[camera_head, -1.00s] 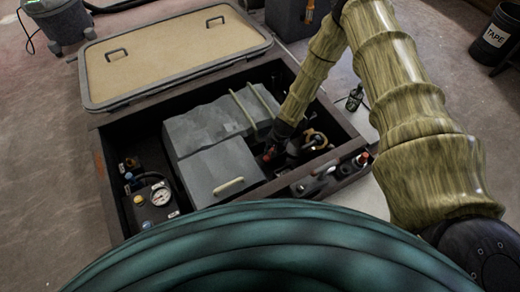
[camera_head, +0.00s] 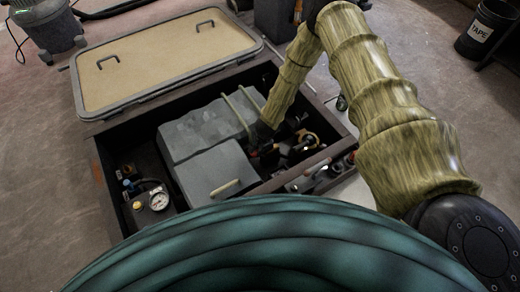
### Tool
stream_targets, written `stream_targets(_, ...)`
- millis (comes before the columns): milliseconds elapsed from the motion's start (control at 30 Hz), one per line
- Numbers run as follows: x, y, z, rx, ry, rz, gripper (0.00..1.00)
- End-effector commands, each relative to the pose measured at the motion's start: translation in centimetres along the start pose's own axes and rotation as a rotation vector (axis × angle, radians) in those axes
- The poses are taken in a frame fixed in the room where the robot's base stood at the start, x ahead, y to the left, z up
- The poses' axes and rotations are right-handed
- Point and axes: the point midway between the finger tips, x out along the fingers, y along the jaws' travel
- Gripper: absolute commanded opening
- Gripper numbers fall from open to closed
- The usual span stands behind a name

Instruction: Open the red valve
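An open dark box (camera_head: 107,190) set in the floor holds a grey covered engine block (camera_head: 205,135). A small red part (camera_head: 254,154), perhaps the red valve's handle, shows at the block's right side; its shape is too small to make out. My gripper (camera_head: 261,142) is down inside the box, right beside this red part. It is dark against dark fittings, and my arm partly covers it. I cannot tell whether its fingers touch the red part or how far apart they are.
A tan lid (camera_head: 165,62) with two handles lies behind the box. A gauge (camera_head: 158,201) and a yellow knob (camera_head: 137,205) sit at the box's left. Dark fittings crowd around my gripper. Tools (camera_head: 318,175) lie in a front-right tray.

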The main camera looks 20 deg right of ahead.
Motion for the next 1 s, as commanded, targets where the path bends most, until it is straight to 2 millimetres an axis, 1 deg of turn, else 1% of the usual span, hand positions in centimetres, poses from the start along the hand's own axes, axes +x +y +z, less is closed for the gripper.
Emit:
stream_targets(33, 0.0, 0.2, -0.3, 0.006, 0.005, 0.002, 0.00)
stream_targets(367, 0.1, 0.2, -0.4, 0.008, 0.007, 0.002, 0.00)
stream_targets(400, 0.1, 0.2, -0.4, 0.008, 0.007, 0.002, 0.25)
stream_targets(500, 0.1, 0.1, -0.3, 0.006, 0.006, 0.001, 0.41)
stream_targets(833, -0.1, -0.1, 0.0, 0.002, 0.003, 0.000, 0.41)
stream_targets(933, -0.6, -0.1, 0.0, 0.002, 0.003, 0.000, 0.41)
stream_targets(1000, -1.3, -0.2, 0.0, 0.002, 0.003, -0.001, 0.41)
